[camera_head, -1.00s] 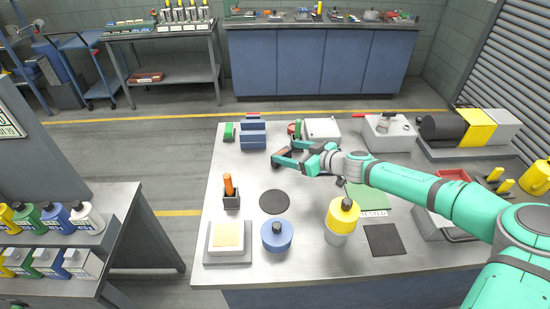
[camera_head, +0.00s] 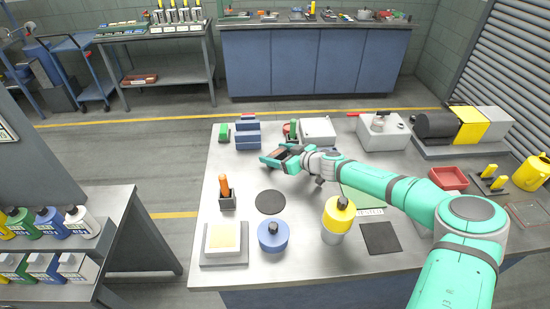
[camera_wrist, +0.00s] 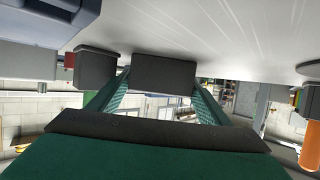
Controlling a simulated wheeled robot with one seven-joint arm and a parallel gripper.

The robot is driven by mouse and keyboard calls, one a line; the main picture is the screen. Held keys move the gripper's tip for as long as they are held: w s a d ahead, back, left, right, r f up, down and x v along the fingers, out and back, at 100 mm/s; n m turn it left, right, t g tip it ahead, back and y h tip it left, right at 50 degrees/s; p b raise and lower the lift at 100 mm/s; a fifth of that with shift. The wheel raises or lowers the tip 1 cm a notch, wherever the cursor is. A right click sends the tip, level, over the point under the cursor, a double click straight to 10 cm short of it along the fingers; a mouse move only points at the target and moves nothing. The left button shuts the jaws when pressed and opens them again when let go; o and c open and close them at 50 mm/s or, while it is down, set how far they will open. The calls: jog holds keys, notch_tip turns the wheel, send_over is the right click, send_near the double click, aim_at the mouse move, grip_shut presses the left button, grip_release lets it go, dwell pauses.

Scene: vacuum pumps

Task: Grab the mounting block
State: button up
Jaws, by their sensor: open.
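My gripper (camera_head: 273,158) is low over the left middle of the metal workbench, pointing left, with its jaws open. In the wrist view, which shows the bench upside down, the two teal fingers (camera_wrist: 160,90) reach forward on either side. A dark grey block (camera_wrist: 163,72), which looks like the mounting block, sits between the fingertips against the bench top. I cannot tell whether the fingers touch it. In the head view the fingers largely hide this spot; only a small dark reddish patch shows between them.
Blue stepped blocks (camera_head: 247,135) and a green block (camera_head: 223,133) stand behind to the left. A holder with an orange-handled tool (camera_head: 226,192) stands nearer the front. A black disc (camera_head: 270,202) lies close by. A white box (camera_head: 317,131) stands behind the gripper.

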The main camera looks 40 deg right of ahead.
jog(key=shift+w+a+f, duration=0.1)
jog(key=shift+w+f, duration=0.1)
jog(key=shift+w, duration=0.3)
